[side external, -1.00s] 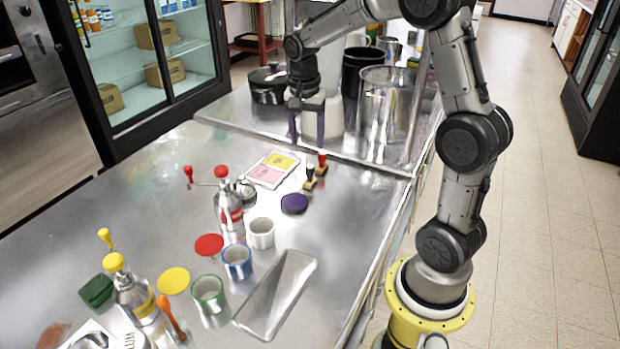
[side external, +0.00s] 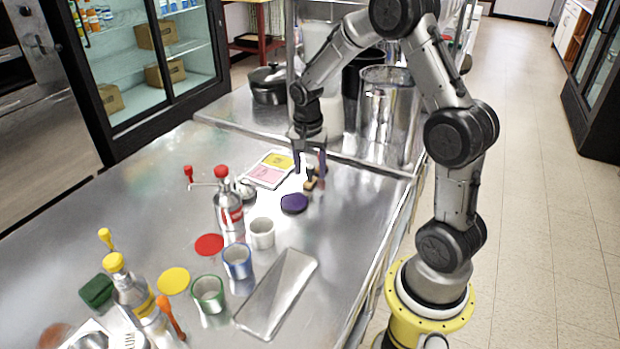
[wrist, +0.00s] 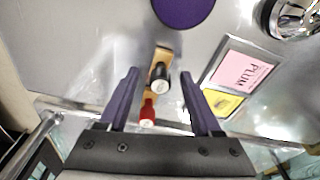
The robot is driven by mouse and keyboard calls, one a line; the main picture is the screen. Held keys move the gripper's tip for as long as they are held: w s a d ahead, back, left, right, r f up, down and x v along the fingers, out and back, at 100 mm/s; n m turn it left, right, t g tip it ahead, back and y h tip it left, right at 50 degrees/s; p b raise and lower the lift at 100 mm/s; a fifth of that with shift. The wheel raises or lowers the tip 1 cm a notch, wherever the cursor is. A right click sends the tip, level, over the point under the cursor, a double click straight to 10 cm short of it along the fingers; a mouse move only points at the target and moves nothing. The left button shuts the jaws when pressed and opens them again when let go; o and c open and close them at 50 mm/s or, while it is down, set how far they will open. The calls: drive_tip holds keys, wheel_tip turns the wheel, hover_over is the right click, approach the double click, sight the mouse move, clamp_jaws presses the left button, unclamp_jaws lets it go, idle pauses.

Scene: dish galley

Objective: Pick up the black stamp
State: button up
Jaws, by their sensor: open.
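The black stamp (wrist: 160,77) has a dark upright handle on a wooden base and stands on the steel counter. In the side view the black stamp (side external: 309,172) shows between my fingers, partly covered. A red-handled stamp (wrist: 148,110) stands right beside it, closer to my palm in the wrist view. My gripper (wrist: 159,76) is open and points down over both stamps, with one finger on each side. It is empty. In the side view my gripper (side external: 309,167) is low around the handles. I cannot tell whether a finger touches a stamp.
A purple disc (side external: 294,203) lies just in front of the stamps. A pad card with pink and yellow panels (side external: 268,170) lies to the left. Metal pots (side external: 388,118) stand behind. Dispensers (side external: 228,205), cups (side external: 262,233) and a metal tray (side external: 277,294) are nearer the camera.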

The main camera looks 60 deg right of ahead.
sight(310, 166)
clamp_jaws()
idle(0.4)
drive_tip(key=shift+r, duration=0.5)
wheel_tip(310, 166, up, 2)
drive_tip(key=shift+r, duration=0.1)
drive_tip(key=s+a+r, duration=0.6)
drive_tip(key=s+r, duration=0.4)
drive_tip(key=s, duration=0.2)
drive_tip(key=shift+s+a, duration=0.2)
drive_tip(key=shift+s, duration=0.05)
